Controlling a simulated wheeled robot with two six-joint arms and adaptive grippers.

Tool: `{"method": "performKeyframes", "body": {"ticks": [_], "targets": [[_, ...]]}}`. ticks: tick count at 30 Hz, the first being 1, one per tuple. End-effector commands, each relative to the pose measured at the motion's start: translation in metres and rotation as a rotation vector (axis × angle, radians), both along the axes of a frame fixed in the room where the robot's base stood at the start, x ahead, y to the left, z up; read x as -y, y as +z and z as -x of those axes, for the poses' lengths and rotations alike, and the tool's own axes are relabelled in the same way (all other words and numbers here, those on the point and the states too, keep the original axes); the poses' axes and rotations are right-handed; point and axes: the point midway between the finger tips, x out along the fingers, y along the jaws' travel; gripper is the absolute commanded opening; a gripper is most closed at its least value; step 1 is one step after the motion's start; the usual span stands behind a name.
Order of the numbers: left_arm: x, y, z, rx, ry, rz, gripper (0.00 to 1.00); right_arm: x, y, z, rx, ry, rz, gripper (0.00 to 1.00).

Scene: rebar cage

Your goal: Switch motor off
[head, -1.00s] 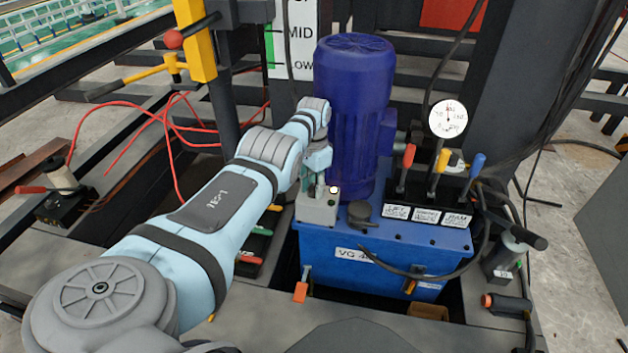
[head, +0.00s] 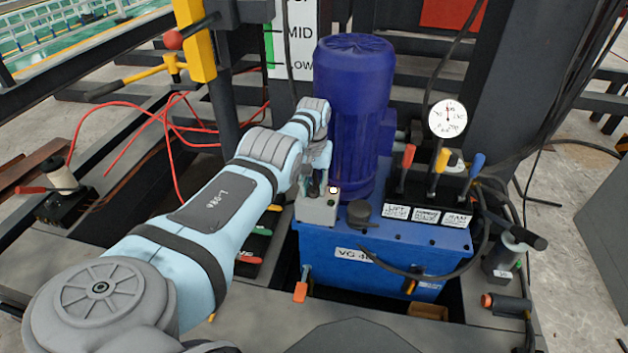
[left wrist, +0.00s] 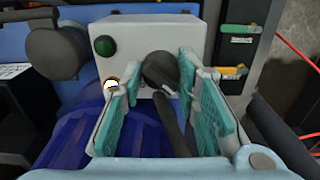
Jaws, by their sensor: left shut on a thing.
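The grey switch box (head: 316,210) stands on the front left corner of the blue power unit, below the blue motor (head: 352,110). In the left wrist view the box (left wrist: 135,32) carries a dark rotary knob (left wrist: 160,70) with a black lever (left wrist: 176,130) pointing toward the camera. My left gripper (head: 316,186) is at the top of the box. In the left wrist view its teal-padded fingers (left wrist: 155,92) stand on both sides of the knob and lever, shut on it. A dark green button (left wrist: 104,45) and a bright white lamp (left wrist: 112,85) sit beside the knob. My right gripper is out of view.
A pressure gauge (head: 448,118) and red, yellow and blue levers (head: 440,162) stand right of the motor. A black cap (head: 359,213) is close beside the switch box. A black hose crosses the unit's front. Red cables lie at the left.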

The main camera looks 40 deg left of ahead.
Motion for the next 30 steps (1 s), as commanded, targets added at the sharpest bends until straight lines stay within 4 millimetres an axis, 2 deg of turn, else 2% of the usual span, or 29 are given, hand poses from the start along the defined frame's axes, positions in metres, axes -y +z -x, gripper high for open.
{"method": "performKeyframes", "body": {"ticks": [13,14,18,26,30], "targets": [[-0.0011,0.0005,-0.0001,0.001,0.015,-0.002,0.01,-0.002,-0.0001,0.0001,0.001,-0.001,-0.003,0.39],[-0.0011,0.0005,-0.0001,0.001,0.015,-0.002,0.3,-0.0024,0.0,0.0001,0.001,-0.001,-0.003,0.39],[-0.0007,0.0003,-0.0001,0.001,0.014,-0.002,0.49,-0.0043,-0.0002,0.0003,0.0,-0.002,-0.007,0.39],[0.0001,0.0003,-0.0003,0.001,0.013,0.0,0.49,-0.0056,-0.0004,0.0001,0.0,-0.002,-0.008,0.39],[-0.001,0.0063,-0.0016,0.003,0.014,-0.001,0.49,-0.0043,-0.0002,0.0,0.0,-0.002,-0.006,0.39]]}}
